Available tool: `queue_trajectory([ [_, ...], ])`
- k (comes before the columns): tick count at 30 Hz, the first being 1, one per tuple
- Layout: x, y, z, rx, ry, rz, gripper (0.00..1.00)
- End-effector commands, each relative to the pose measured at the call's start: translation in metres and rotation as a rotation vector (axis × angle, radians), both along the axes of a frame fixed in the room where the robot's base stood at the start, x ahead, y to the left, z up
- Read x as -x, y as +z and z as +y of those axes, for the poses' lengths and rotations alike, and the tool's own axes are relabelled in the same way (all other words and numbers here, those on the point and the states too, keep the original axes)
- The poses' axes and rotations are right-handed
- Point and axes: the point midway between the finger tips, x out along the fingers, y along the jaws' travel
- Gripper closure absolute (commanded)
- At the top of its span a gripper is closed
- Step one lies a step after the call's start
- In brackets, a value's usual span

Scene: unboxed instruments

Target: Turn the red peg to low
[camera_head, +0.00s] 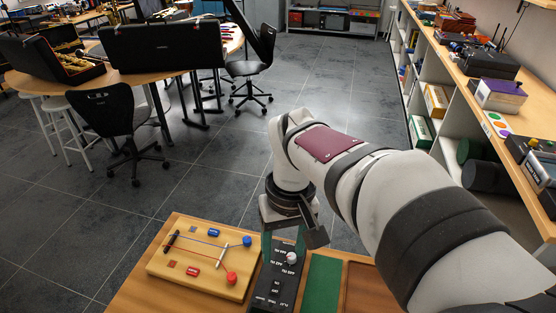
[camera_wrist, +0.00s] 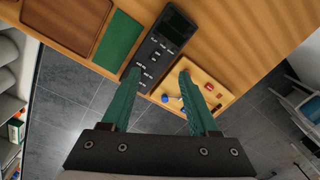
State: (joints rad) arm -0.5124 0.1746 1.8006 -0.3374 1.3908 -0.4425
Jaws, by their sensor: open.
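A pale wooden board (camera_head: 190,285) lies on the table in the head view. The red peg (camera_head: 231,278) stands at its near right, with a red string running left from it. The blue peg (camera_head: 247,241) stands at its far right corner. My gripper (camera_head: 283,246) hangs to the right of the board, above a black device (camera_head: 270,297), apart from both pegs. In the wrist view its green fingers (camera_wrist: 160,74) are spread with nothing held. The board (camera_wrist: 226,98) shows there beyond the right finger, which seems to hide the red peg.
The black device has a white knob (camera_head: 291,258) close to my gripper. A green mat (camera_head: 321,283) and a brown tray (camera_head: 362,290) lie right of it. A light bridge-like bar (camera_head: 222,255) crosses the board's strings. Beyond the table's far edge is open floor.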

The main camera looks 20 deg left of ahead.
Motion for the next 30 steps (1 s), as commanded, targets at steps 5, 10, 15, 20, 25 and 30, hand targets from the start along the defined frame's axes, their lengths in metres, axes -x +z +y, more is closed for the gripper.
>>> queue_trajectory([
  [5,-0.024,-0.038,0.112,0.029,0.427,-0.034,0.40],
  [10,-0.024,-0.056,0.135,0.035,0.520,-0.043,0.40],
  [15,-0.024,-0.101,0.133,0.036,0.515,-0.040,0.40],
  [20,-0.024,-0.149,0.133,0.035,0.513,-0.040,0.40],
  [25,-0.024,-0.186,0.134,0.033,0.512,-0.042,0.40],
  [30,-0.024,-0.201,0.134,0.031,0.511,-0.044,0.40],
])
